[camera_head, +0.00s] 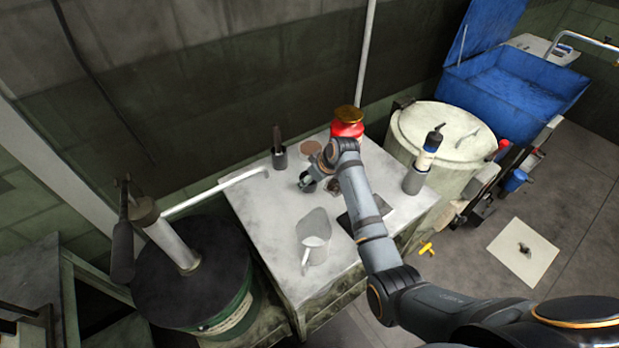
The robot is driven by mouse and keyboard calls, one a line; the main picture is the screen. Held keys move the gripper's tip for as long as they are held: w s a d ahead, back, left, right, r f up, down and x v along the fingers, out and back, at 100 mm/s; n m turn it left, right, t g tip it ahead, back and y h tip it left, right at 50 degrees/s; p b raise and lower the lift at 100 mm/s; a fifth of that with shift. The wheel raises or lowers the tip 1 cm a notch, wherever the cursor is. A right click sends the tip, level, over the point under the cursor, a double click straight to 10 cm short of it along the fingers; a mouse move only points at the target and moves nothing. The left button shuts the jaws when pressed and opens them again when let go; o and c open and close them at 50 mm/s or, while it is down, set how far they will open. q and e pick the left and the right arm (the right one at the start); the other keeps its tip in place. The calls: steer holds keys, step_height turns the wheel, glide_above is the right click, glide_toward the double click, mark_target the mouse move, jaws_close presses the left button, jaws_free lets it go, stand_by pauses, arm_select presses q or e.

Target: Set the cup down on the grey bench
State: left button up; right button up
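The grey bench (277,209) stands in the middle of the view. My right arm reaches over it from the lower right. My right gripper (309,181) is over the middle of the bench top, pointing left. Its fingers are small and dark, and I cannot tell whether they are open or hold something. No cup is clearly seen in the gripper. A pale grey jug-like vessel with a handle (314,232) stands on the near part of the bench, apart from the gripper; I cannot tell if it is the cup. My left gripper is not in view.
A red jar with a gold lid (347,124), a brown disc (311,147) and a dark holder with a tool (279,158) are at the bench's back. A bottle in a grey holder (417,176) stands right. A dark-topped drum (195,275) is left. The bench's left part is clear.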

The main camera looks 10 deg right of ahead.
steer(key=o, duration=1.2)
steer(key=shift+f, duration=0.15)
steer(key=shift+c, duration=0.2)
steer(key=v, duration=1.2)
steer(key=shift+r, duration=0.2)
